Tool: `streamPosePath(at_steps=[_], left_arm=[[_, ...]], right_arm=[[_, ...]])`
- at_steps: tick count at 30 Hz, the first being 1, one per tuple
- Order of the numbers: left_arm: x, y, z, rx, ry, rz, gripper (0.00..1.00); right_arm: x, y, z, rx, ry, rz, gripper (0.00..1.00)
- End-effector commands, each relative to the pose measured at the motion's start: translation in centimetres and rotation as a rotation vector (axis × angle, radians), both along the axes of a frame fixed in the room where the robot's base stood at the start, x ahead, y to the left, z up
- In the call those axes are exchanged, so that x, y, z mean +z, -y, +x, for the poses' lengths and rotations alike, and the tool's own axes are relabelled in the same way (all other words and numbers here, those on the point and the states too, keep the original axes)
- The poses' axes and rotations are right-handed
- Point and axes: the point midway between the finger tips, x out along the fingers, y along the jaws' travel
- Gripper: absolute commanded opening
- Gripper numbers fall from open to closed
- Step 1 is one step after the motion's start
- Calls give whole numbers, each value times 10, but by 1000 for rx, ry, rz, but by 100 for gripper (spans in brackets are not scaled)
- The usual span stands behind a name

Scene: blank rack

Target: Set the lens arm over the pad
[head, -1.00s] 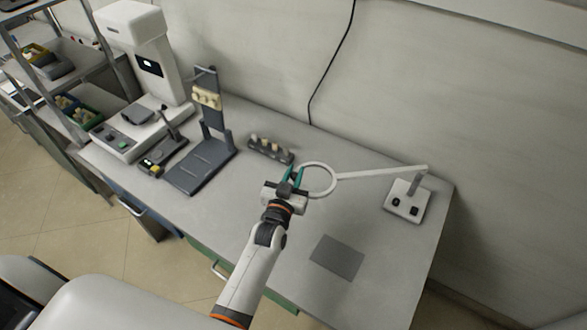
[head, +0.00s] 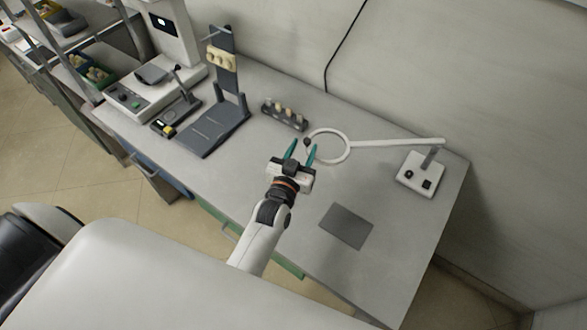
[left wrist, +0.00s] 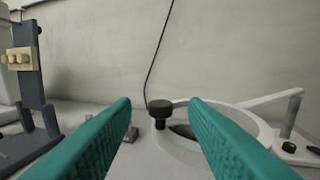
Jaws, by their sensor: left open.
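The lens arm is a white ring (head: 346,156) on a long white bar that reaches left from a white base (head: 419,173). A dark knob (head: 307,142) stands at the ring's left edge; it also shows upright in the left wrist view (left wrist: 159,108). The pad (head: 346,226) is a flat dark grey rectangle on the table, in front of the ring and not under it. My left gripper (head: 302,150) is open and empty, just short of the knob, which shows beyond and between its fingertips (left wrist: 160,112). My right gripper is out of view.
A small rack (head: 285,115) with several pegs stands behind my left gripper. A dark upright stand (head: 224,100), a small device with a yellow button (head: 169,130) and a white instrument (head: 165,45) are at the left. The table around the pad is clear.

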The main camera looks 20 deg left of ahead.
Motion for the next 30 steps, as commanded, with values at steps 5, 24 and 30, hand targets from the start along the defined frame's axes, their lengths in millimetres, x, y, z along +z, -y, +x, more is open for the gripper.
streamPosePath(at_steps=[5,24,30], left_arm=[[-4,2,-41,0,-2,-1,40],[0,4,-82,0,1,0,39],[-8,-9,-79,-23,17,-111,6]], right_arm=[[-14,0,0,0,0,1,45],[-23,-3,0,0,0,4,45],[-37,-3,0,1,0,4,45]])
